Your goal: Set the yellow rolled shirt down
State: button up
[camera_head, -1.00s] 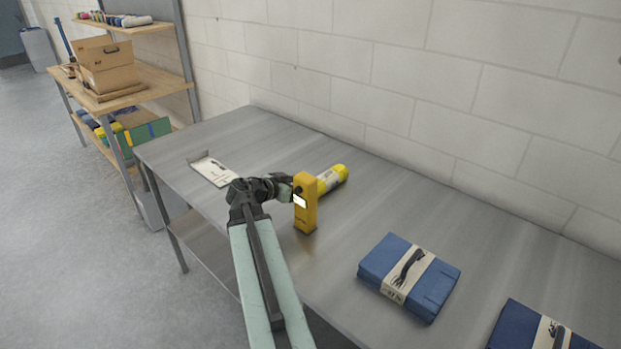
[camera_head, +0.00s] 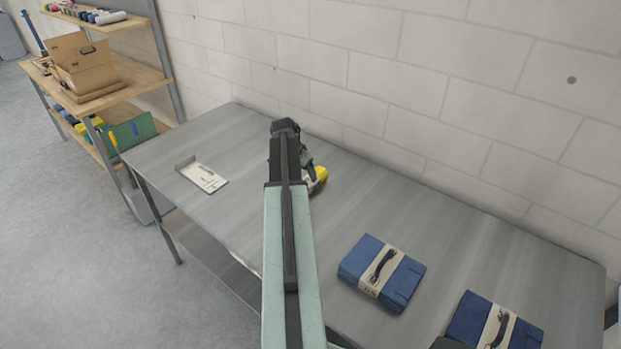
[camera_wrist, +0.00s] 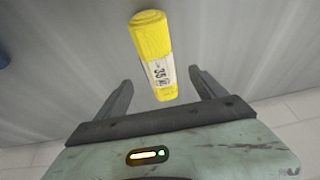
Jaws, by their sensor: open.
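The yellow rolled shirt (camera_wrist: 150,45) lies on the grey metal table, with a white label band around it. In the wrist view its near end reaches between the two spread fingers of my gripper (camera_wrist: 159,76), with gaps on both sides. My gripper is open and does not hold the shirt. In the head view only the yellow end of the shirt (camera_head: 319,176) shows to the right of my arm; my arm hides the rest of it and most of my gripper.
Two folded blue garments (camera_head: 355,255) (camera_head: 466,318) with paper bands lie on the table at the right. A flat white card in a tray (camera_head: 203,177) lies at the left. Wooden shelving (camera_head: 130,82) with boxes stands at the far left. A block wall (camera_head: 440,90) runs behind the table.

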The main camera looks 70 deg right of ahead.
aim_at(308, 180)
jog(key=b+x, duration=0.3)
jog(key=x, duration=0.1)
jog(key=b+x, duration=0.3)
jog(key=x, duration=0.1)
jog(key=shift+s+b, duration=0.25)
jog(key=shift+b, duration=0.1)
jog(key=shift+r, duration=0.2)
jog(key=shift+c, duration=0.3)
grip_shut()
notch_tip(308, 180, up, 10)
jog(key=p, duration=1)
jog(key=shift+r+p, duration=0.15)
jog(key=shift+p, duration=0.15)
notch_tip(308, 180, down, 6)
jog(key=b, duration=0.5)
jog(key=shift+r, duration=0.5)
